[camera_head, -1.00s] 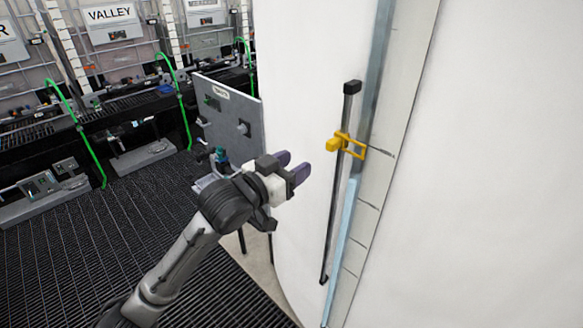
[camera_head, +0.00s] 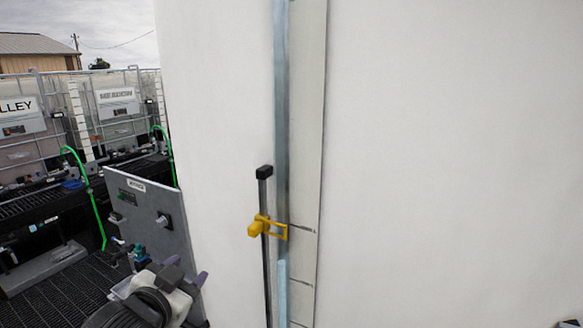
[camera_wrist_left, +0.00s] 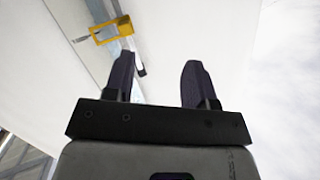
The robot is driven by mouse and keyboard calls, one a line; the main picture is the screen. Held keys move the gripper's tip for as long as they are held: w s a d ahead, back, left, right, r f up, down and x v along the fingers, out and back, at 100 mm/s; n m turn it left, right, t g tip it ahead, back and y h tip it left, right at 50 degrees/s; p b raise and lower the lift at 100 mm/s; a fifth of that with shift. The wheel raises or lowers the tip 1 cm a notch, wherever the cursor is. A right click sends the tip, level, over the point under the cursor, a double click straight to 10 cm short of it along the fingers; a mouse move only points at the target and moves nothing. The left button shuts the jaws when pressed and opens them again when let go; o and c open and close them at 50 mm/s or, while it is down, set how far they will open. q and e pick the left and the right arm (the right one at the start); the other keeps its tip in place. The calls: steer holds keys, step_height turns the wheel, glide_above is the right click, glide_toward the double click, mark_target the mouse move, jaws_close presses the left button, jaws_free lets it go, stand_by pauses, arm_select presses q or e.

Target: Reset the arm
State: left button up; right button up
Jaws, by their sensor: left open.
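My left gripper (camera_head: 188,281) is at the bottom left of the head view, only partly in frame. The left wrist view shows its two dark fingers (camera_wrist_left: 156,82) apart, with nothing between them. A yellow clamp or slider (camera_head: 266,228) sits on a thin black vertical rod (camera_head: 265,195) on the big white tank (camera_head: 430,150). The clamp also shows in the left wrist view (camera_wrist_left: 112,30), beyond the left finger and apart from it.
A grey panel (camera_head: 152,215) with knobs stands left of the white tank, close behind my left gripper. Caged totes (camera_head: 122,108) with green hoses (camera_head: 82,175) line the back left. Dark grating (camera_head: 60,290) covers the floor.

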arm_select(q)
steer(key=s+a+f+n+g+y+p, duration=0.1)
steer(key=s+f+g, duration=0.4)
steer(key=s+f, duration=1.1)
steer(key=s+a+f+n+g+y+p, duration=0.1)
steer(key=s+f+n+g+p, duration=0.2)
steer(key=s+f, duration=1.3)
steer(key=s+g+p, duration=0.3)
steer(key=s, duration=0.3)
steer(key=shift+n+g, duration=0.3)
steer(key=shift+f, duration=0.1)
steer(key=shift+c, duration=0.9)
steer(key=shift+d, duration=0.15)
